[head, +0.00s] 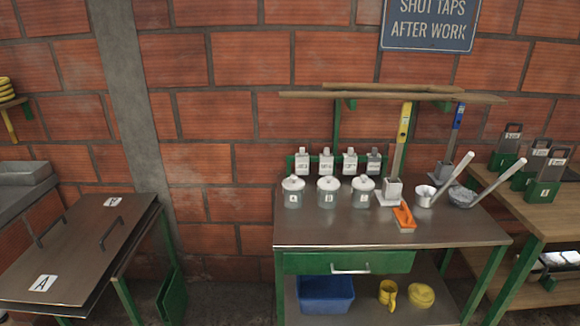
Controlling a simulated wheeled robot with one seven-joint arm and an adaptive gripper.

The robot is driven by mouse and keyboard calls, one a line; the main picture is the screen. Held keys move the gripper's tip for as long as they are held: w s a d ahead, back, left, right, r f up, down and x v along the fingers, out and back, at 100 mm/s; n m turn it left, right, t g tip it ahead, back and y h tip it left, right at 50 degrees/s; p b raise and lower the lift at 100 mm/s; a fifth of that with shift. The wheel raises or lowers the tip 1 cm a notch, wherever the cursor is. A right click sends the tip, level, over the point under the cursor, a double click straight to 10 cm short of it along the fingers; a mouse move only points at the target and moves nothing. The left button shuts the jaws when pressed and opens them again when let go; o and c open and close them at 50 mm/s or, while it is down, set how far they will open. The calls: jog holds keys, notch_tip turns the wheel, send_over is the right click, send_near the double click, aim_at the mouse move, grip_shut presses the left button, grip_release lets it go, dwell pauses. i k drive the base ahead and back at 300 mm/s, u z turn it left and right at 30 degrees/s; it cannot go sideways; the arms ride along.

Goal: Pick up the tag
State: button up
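Several things could be the tag, and I cannot tell which one is. A white card with a black letter A (43,283) lies flat on the dark lidded table at the left front. A smaller white marked card (112,201) lies near that table's back edge. An orange flat piece (404,217) with a small handle-like part lies on the metal-topped workbench (330,228), in front of a grey block with a tall yellow upright. My gripper is not in view.
Three white-lidded pots (327,192) stand on the workbench, with several small labelled bottles (326,161) behind. Two long-handled ladles (425,195) lean at its right. A blue bin (325,293) is on the lower shelf. The workbench's front left is clear.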

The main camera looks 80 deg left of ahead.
aim_at(302, 158)
jog(key=u, duration=2.3)
